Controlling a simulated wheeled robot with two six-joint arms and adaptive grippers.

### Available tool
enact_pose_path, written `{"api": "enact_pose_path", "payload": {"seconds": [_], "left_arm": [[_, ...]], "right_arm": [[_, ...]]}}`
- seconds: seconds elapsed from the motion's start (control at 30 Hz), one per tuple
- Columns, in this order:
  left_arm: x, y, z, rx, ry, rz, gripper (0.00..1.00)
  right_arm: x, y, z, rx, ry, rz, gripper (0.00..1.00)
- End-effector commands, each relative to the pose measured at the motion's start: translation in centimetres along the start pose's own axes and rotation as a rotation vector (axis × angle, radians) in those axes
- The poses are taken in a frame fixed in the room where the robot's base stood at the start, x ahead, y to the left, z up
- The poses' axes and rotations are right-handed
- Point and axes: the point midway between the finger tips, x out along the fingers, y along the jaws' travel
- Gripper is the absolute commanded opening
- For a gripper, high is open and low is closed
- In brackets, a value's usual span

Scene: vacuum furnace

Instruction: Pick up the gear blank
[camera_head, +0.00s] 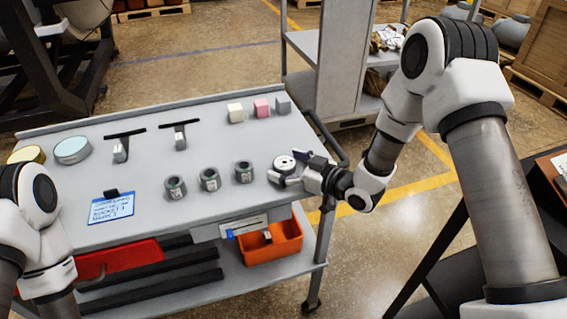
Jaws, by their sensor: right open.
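A pale round disc with a dark centre, which looks like the gear blank (284,162), lies near the right end of the grey cart top. My right gripper (287,178) is open at the disc's near right side. Its fingers reach around the disc's near edge, and I cannot tell whether they touch it. The gripper partly hides the disc. My left arm comes in at the left edge, but its gripper is out of the picture.
On the cart top (140,180) stand several small grey cylinders (209,179), coloured blocks (261,108), round tins (72,150) and a blue label card (112,207). An orange bin (270,243) is below. A second cart (335,60) stands behind.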

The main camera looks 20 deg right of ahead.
Motion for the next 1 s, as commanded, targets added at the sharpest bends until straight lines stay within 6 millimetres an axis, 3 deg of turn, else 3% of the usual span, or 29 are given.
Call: {"api": "enact_pose_path", "payload": {"seconds": [0.23, 0.27, 0.4, 0.5, 0.83, 1.0], "left_arm": [[0.0, 0.0, 0.0, 0.0, 0.0, 0.0, 0.4], [0.0, 0.0, 0.0, 0.0, 0.0, 0.0, 0.4], [0.0, 0.0, 0.0, 0.0, 0.0, 0.0, 0.4], [0.0, 0.0, 0.0, 0.0, 0.0, 0.0, 0.4], [0.1, 0.0, 0.0, 0.0, 0.0, 0.0, 0.4], [0.2, 0.0, 0.0, 0.0, 0.0, 0.0, 0.4]], "right_arm": [[0.6, -0.1, 0.3, 0.003, -0.006, 0.0, 0.89], [0.6, -0.1, 0.3, 0.003, -0.007, 0.0, 0.86], [0.6, -0.1, 0.4, 0.003, -0.008, 0.0, 0.36], [0.6, -0.1, 0.4, 0.003, -0.009, 0.0, 0.05], [0.6, -0.1, 0.4, 0.002, -0.01, 0.0, 0.05], [0.3, -0.1, -0.9, 0.001, -0.008, 0.0, 0.05]]}}
